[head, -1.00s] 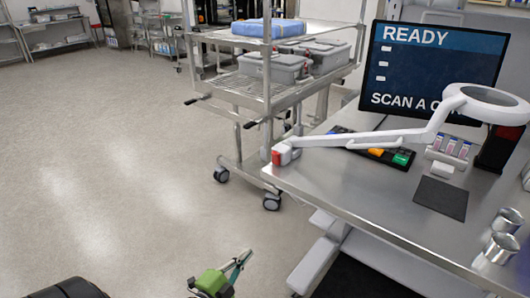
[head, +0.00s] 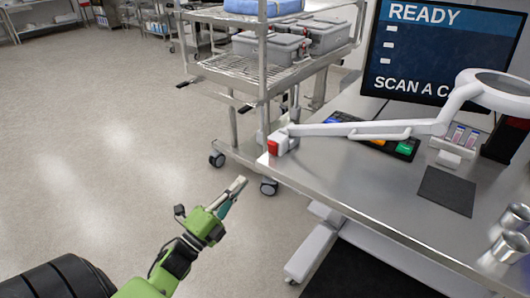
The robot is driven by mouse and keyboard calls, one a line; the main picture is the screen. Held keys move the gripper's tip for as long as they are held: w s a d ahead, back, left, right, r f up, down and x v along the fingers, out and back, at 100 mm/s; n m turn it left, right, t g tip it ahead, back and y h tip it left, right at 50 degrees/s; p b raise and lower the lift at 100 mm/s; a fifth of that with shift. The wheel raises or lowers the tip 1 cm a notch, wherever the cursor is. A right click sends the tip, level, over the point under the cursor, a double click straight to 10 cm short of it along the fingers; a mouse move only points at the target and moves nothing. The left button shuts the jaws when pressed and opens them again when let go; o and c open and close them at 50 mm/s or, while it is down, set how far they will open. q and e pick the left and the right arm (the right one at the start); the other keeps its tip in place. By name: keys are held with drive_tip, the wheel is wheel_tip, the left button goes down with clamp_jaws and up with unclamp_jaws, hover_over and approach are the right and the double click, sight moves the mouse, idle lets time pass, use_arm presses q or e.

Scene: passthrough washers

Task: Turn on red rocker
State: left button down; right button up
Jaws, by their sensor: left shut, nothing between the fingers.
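The red rocker (head: 273,147) sits on the white clamp base (head: 284,137) of the magnifier lamp, at the near left corner of the steel table (head: 330,172). Its face is turned toward the left. My left gripper (head: 241,181) is shut and empty. It is below and to the left of the red rocker, apart from it, over the floor beside the table corner. Its fingers point up and to the right. My right gripper is not in view.
The lamp's white arm (head: 370,129) reaches right across the table to its ring head (head: 495,90). A wire cart (head: 250,78) with grey bins stands behind the corner. The floor at left is clear.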

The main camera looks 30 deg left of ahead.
sight(271, 146)
use_arm(q)
drive_tip(key=p+x, duration=0.2)
drive_tip(key=x, duration=0.9)
drive_tip(key=shift+w+r+p, duration=0.1)
drive_tip(key=shift+p, duration=0.2)
drive_tip(key=shift+w, duration=0.5)
drive_tip(key=shift+r, duration=0.2)
drive_tip(key=r+p, duration=0.1)
drive_tip(key=p, duration=0.2)
drive_tip(key=shift+w+g, duration=0.2)
drive_tip(key=shift+g, duration=0.1)
drive_tip(key=shift+f, duration=0.4)
drive_tip(key=shift+b, duration=0.3)
drive_tip(key=shift+f, duration=0.1)
